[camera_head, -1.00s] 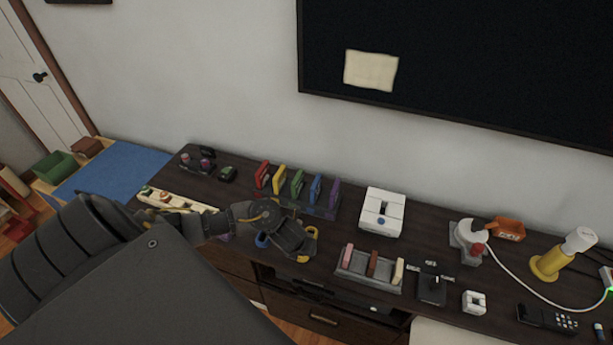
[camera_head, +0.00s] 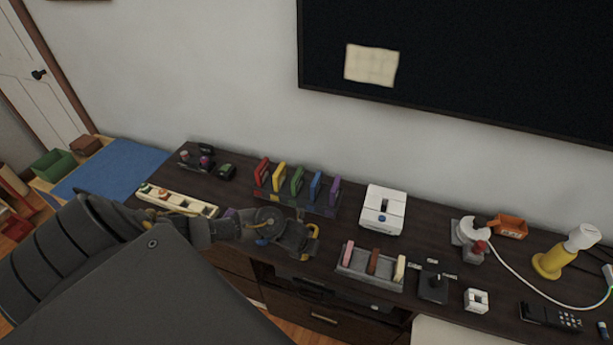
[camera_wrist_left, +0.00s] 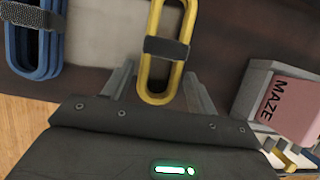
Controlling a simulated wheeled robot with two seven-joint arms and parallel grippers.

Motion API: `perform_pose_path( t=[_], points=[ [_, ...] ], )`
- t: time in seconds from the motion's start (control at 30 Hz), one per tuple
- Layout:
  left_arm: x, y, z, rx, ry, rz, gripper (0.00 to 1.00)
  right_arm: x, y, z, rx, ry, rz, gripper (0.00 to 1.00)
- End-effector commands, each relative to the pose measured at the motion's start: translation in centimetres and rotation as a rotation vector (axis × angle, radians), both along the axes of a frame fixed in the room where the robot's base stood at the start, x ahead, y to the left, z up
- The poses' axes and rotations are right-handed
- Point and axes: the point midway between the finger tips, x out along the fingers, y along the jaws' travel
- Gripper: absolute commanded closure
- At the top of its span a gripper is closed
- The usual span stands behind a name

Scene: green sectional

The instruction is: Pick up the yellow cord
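The yellow cord (camera_head: 312,242) is a bundled loop near the front edge of the dark cabinet top in the head view, partly hidden by my left gripper (camera_head: 301,236). In the left wrist view the yellow cord (camera_wrist_left: 155,82) has a dark strap around its middle, and its near end lies between the two fingers of my left gripper (camera_wrist_left: 160,78). The fingers are spread, with a visible gap on each side of the cord. My right gripper is not in view.
A blue cord (camera_wrist_left: 14,45) with a grey strap lies left of the yellow one. A pink box marked MAZE (camera_wrist_left: 290,105) stands close on the right, in a grey holder (camera_head: 370,274). A rack of coloured pieces (camera_head: 325,209) stands behind. The cabinet's front edge is close.

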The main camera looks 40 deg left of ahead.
Motion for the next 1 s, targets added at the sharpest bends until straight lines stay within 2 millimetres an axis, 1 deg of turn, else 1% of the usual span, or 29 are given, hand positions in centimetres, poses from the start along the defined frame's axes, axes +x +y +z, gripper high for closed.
perform_pose_path(
  t=[0.03, 0.2, 0.27, 0.53, 0.67, 0.77, 0.83, 0.87, 0.93, 1.0],
  points=[
    [0.0, 0.0, 0.0, 0.000, 0.000, 0.000, 0.49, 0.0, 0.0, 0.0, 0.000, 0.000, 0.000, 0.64],
    [0.0, 0.0, 0.0, 0.000, 0.000, 0.000, 0.71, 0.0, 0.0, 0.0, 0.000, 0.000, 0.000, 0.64],
    [0.0, 0.0, 0.0, 0.000, 0.000, 0.000, 0.78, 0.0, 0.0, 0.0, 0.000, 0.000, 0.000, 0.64],
    [0.0, 0.0, 0.2, 0.000, 0.000, 0.000, 0.78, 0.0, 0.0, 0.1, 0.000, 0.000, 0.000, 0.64],
    [0.1, 0.0, 1.0, -0.001, -0.001, 0.000, 0.78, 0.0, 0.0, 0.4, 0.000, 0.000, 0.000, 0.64],
    [0.1, 0.0, 2.4, -0.001, -0.002, -0.001, 0.78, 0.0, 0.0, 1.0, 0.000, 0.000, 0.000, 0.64],
    [0.0, -0.1, 3.9, 0.000, -0.003, -0.002, 0.78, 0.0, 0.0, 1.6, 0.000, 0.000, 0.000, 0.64],
    [-0.4, -0.7, 4.4, -0.002, -0.001, -0.004, 0.78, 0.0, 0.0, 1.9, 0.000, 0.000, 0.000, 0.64],
    [-1.3, -1.7, 6.2, -0.003, -0.003, -0.005, 0.78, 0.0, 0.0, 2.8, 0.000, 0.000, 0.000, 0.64],
    [-2.2, -2.9, 8.3, -0.003, -0.003, -0.006, 0.78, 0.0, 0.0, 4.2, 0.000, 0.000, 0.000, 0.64]
  ],
)
